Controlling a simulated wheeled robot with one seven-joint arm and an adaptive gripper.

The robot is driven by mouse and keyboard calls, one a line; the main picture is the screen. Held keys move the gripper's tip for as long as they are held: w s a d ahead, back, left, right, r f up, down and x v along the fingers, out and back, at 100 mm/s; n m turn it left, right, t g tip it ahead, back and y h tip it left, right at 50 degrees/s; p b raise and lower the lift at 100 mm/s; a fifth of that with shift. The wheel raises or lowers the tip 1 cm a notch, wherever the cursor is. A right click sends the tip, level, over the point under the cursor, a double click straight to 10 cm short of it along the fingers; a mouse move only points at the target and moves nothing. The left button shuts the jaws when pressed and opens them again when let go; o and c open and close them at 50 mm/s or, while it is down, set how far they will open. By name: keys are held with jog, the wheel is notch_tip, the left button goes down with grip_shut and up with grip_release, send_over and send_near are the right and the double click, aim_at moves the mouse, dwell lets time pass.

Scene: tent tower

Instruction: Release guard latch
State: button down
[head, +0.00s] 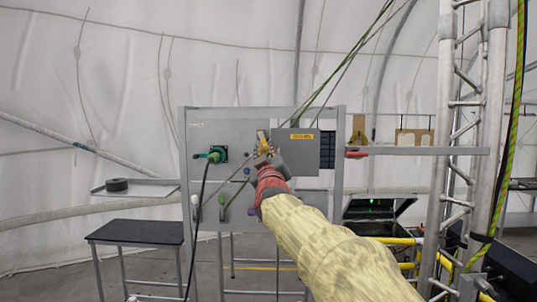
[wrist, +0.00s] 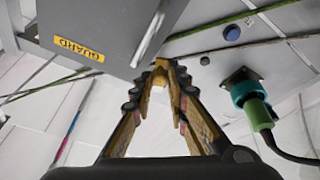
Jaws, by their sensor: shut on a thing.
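The guard is a grey box-like cover (head: 305,152) with a yellow label, on the upright panel in the head view. In the wrist view the guard (wrist: 105,20) fills the upper left, its label reading GUARD upside down. My gripper (head: 264,148) is at the guard's left edge in the head view. In the wrist view the fingertips of my gripper (wrist: 167,66) come together at the guard's lower right corner, beside a thin pale strip along its edge. The jaws are shut on the latch there, which is mostly hidden between the fingertips.
A green connector (head: 216,155) with a black cable sits left of my gripper; it also shows in the wrist view (wrist: 250,95). A blue button (wrist: 232,33) is nearby. A dark-topped table (head: 135,232) stands lower left. A metal truss (head: 468,130) stands at right.

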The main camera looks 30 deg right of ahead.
jog(key=shift+w+a+f+m+h+p, duration=0.1)
jog(key=shift+w+a+m+h+p, duration=0.15)
jog(key=shift+m, duration=0.5)
jog(key=shift+a+f+m+h+p, duration=0.15)
jog(key=shift+m+h, duration=0.2)
jog(key=shift+m, duration=0.4)
jog(key=shift+g, duration=0.3)
jog(key=c, duration=1.7)
grip_release()
jog(key=shift+r, duration=0.1)
jog(key=shift+c, duration=0.2)
jog(key=v, duration=1.2)
jog(key=shift+w+m, duration=0.15)
jog(key=shift+m, duration=0.15)
